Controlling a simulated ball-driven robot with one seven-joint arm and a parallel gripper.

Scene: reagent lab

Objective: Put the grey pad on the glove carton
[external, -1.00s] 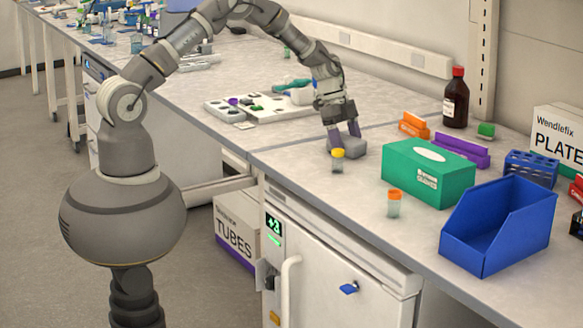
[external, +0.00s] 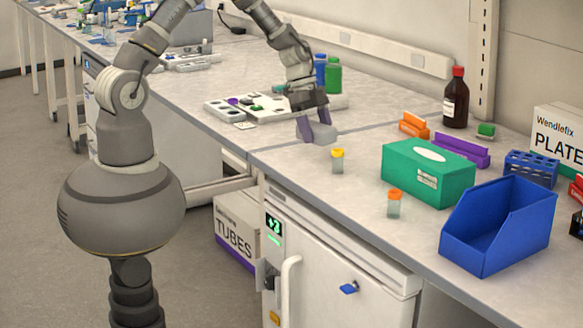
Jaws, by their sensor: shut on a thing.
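The grey pad (external: 325,134) is at my gripper's fingertips, low over the bench left of the yellow-capped vial. My gripper (external: 314,128) points down and is shut on the pad; its fingers partly cover it. I cannot tell whether the pad touches the bench. The glove carton (external: 447,190) is a green box with a white oval opening on top. It stands on the bench to the right of my gripper, well apart from it, and its top is clear.
Vials with yellow (external: 337,160) and orange (external: 394,203) caps stand between pad and carton and before the carton. A purple rack (external: 465,151), orange block (external: 413,126) and brown bottle (external: 455,100) are behind it. A blue bin (external: 482,245) stands right. A white tray (external: 285,116) lies behind my gripper.

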